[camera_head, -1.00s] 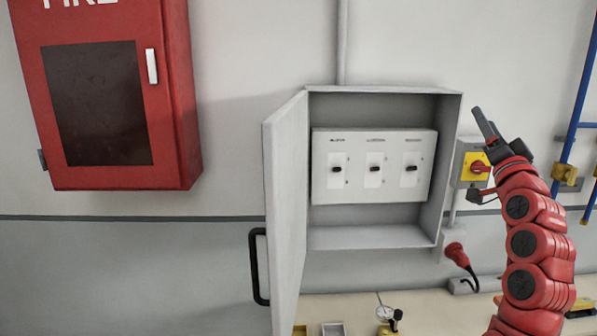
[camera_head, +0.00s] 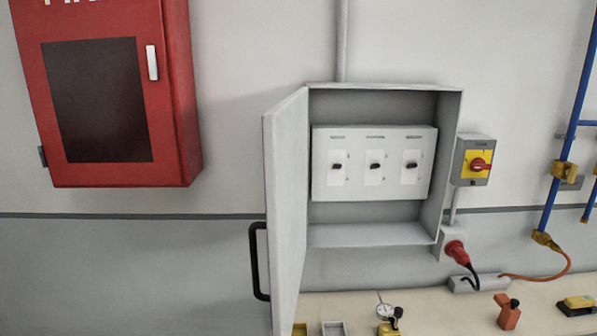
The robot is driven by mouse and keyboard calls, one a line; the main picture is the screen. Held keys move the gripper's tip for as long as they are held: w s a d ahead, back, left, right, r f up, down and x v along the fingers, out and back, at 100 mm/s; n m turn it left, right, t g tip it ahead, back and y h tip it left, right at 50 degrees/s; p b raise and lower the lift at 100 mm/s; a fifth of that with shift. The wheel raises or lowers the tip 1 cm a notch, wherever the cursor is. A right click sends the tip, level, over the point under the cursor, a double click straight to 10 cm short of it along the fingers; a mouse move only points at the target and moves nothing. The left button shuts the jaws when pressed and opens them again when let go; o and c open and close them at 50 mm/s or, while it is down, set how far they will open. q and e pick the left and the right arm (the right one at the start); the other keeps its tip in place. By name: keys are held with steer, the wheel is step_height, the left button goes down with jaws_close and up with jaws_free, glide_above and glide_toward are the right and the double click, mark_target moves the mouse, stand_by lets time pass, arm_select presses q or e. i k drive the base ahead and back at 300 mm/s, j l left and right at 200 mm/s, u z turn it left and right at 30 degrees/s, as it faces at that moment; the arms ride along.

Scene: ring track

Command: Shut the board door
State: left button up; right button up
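The grey board (camera_head: 452,150) is an open box on the wall, with a white panel (camera_head: 372,190) of 3 black switches inside. Its door (camera_head: 287,210) is hinged on the left and stands wide open, swung out toward me. A black handle (camera_head: 256,262) sits on the door's outer face, at the left. Neither of my grippers shows in the head view, and nothing touches the door.
A red fire cabinet (camera_head: 185,110) hangs at the upper left. A yellow and red rotary switch (camera_head: 474,162) and a red plug (camera_head: 457,252) are right of the board. A bench (camera_head: 440,306) with small items runs below. Blue pipes (camera_head: 565,150) stand at the right.

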mark_target(285, 126)
steer(key=i+j+z, duration=0.45)
steer(key=j, duration=0.25)
steer(key=i+j+z, duration=0.1)
steer(key=j+z, duration=0.15)
steer(key=j, duration=0.15)
steer(key=i+j+z, duration=0.1)
steer(key=j+z, duration=0.15)
steer(key=j, duration=0.15)
steer(key=k+z, duration=0.2)
steer(key=k, duration=0.75)
